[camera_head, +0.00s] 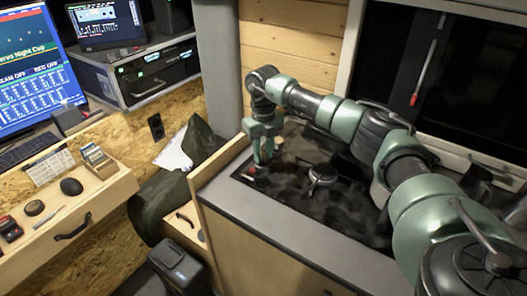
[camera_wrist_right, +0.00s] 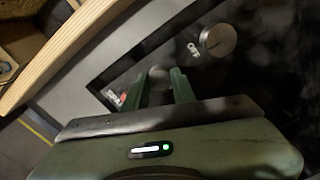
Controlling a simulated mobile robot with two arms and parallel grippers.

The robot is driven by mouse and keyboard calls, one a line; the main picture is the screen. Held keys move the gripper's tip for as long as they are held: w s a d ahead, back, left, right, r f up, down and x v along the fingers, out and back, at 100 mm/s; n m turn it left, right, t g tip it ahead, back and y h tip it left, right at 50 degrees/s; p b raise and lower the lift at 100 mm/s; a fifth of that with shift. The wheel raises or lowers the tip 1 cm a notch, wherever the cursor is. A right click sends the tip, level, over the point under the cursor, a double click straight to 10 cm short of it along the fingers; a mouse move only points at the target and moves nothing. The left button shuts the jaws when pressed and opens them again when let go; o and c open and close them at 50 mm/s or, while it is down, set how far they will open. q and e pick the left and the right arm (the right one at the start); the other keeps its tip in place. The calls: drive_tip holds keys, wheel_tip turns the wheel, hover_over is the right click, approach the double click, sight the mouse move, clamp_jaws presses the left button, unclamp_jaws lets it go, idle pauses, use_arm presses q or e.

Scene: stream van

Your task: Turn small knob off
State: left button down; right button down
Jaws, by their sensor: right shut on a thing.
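The small knob (camera_wrist_right: 157,73) shows in the right wrist view as a pale rounded shape on a dark panel, partly hidden between two green fingers. My right gripper (camera_wrist_right: 160,82) is shut on it, one finger on each side. In the head view my right gripper (camera_head: 262,158) reaches down over the left end of the black cooktop (camera_head: 318,205), and the small knob cannot be made out there. A larger grey knob (camera_wrist_right: 217,40) sits to the upper right in the wrist view, with white "OFF" lettering beside it. My left gripper is not in view.
A red mark (camera_wrist_right: 123,97) with white lettering lies left of the fingers. A raised wooden edge (camera_wrist_right: 75,50) borders the panel on the left. A burner (camera_head: 322,175) stands right of my gripper. The grey counter edge (camera_head: 270,228) is clear.

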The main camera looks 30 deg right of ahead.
sight(263, 154)
drive_tip(key=shift+w+r, duration=0.2)
drive_tip(key=shift+r, duration=0.1)
drive_tip(key=c, duration=1.3)
unclamp_jaws()
drive_tip(key=shift+o, duration=0.7)
drive_tip(key=shift+s+f, duration=0.1)
drive_tip(key=shift+f, duration=0.05)
wheel_tip(263, 154, up, 8)
drive_tip(key=shift+f+b, duration=0.1)
drive_tip(key=shift+b, duration=0.75)
